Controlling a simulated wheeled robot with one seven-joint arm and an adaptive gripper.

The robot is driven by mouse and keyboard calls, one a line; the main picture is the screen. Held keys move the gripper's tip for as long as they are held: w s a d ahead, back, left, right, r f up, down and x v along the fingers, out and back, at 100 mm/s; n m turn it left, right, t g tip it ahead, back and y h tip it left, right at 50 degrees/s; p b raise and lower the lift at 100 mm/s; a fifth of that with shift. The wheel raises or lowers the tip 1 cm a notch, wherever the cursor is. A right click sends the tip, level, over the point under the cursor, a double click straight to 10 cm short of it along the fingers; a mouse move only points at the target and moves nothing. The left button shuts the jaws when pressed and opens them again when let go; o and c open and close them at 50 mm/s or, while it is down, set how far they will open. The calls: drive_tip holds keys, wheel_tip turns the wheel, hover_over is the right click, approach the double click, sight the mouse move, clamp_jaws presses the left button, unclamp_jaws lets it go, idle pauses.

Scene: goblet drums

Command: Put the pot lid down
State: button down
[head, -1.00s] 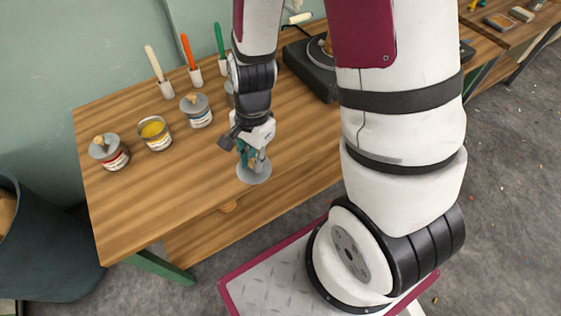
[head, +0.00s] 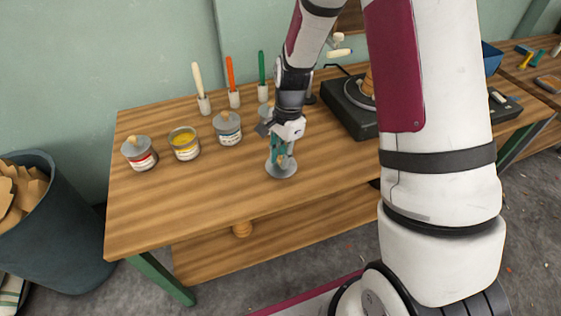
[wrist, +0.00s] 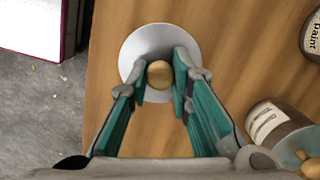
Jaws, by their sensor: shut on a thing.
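The pot lid (head: 282,174) is a flat grey disc with a small round wooden knob. In the wrist view, the lid (wrist: 138,44) lies under my fingertips, with its knob (wrist: 159,74) between them. My gripper (head: 281,152) has green-padded fingers and is shut on the knob; it also shows in the wrist view (wrist: 160,78). The lid is level over the bare front part of the wooden table (head: 180,215). I cannot tell whether it touches the tabletop. The fingers cover part of the lid.
An open yellow paint can (head: 184,146) stands between a red-labelled lidded can (head: 140,156) and another lidded can (head: 228,130). White (head: 198,82), orange (head: 231,76) and green (head: 263,70) brushes stand behind. A black device (head: 345,108) is at right. The table's front left is clear.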

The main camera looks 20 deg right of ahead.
sight(280, 160)
drive_tip(key=shift+w+d+f, duration=0.1)
drive_tip(key=shift+w, duration=0.65)
drive_tip(key=shift+f+b, duration=0.45)
drive_tip(key=shift+f, duration=1.25)
drive_tip(key=shift+f, duration=0.1)
drive_tip(key=c, duration=1.4)
unclamp_jaws()
drive_tip(key=shift+c, duration=0.2)
